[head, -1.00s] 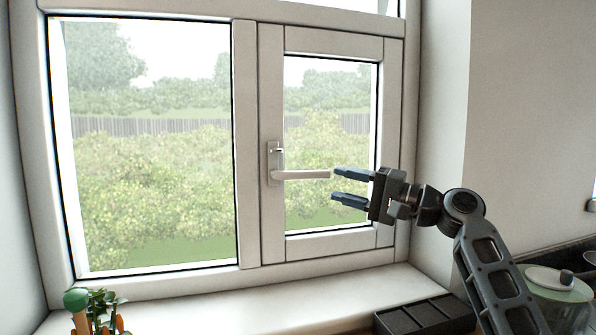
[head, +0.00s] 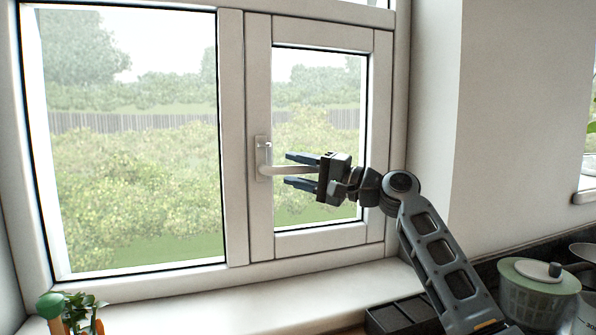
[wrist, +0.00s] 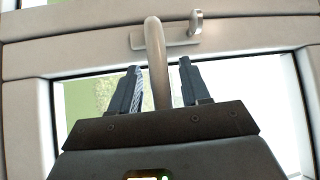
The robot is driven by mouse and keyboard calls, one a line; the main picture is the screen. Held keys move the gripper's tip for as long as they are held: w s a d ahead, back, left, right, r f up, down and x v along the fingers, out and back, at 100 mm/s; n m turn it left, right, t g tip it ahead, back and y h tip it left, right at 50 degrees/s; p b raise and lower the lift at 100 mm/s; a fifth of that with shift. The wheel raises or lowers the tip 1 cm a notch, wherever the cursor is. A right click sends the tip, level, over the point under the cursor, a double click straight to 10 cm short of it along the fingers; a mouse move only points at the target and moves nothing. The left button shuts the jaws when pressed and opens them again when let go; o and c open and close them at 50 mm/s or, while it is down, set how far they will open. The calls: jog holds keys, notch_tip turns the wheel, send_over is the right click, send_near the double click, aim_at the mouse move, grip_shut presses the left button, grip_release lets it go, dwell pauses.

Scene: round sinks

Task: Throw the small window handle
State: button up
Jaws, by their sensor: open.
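The small window handle (head: 278,171) is a pale lever on the left frame of the small window sash (head: 368,130). It points right, level, from its upright base plate. My gripper (head: 300,170) is open around the lever in the head view, one finger above it and one below. In the wrist view the handle (wrist: 155,60) runs between the two dark fingers of my gripper (wrist: 159,85), with a visible gap on each side. The far end of the lever is hidden by the gripper body.
A large window pane (head: 130,150) fills the left. Below is a pale sill (head: 230,310) with a potted plant (head: 75,310) at the left. A dark tray (head: 395,316) and a lidded green container (head: 540,285) stand at the lower right.

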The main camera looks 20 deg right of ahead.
jog(key=shift+c, duration=0.3)
grip_shut()
dwell(0.3)
